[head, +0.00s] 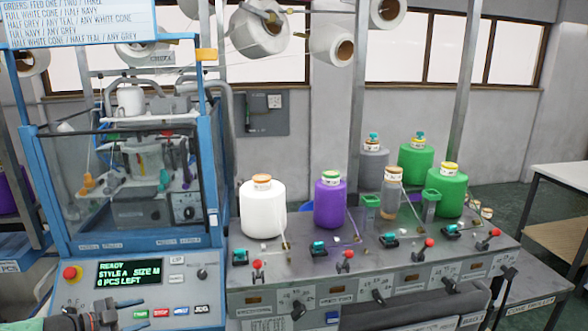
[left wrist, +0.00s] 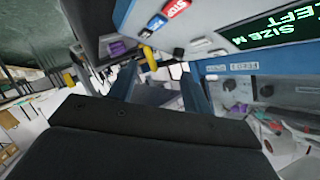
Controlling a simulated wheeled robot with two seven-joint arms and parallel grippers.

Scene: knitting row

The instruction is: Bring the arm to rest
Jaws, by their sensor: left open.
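My left gripper (head: 112,317) shows only in part at the bottom left of the head view, in front of the knitting machine's control panel (head: 88,290). It is open, and I see nothing between its fingers. In the left wrist view a large black part of my own arm fills the lower half. The panel's screen (left wrist: 265,32) shows at the top right there, tilted. My right arm and gripper are not in view.
The blue-framed machine (head: 205,150) stands at left. Right of it, a grey bench (head: 330,265) bears white (head: 262,212), purple (head: 330,205) and green (head: 452,195) yarn cones, with red-knobbed levers (head: 258,266) along its front. A white-topped table (head: 562,175) stands at far right.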

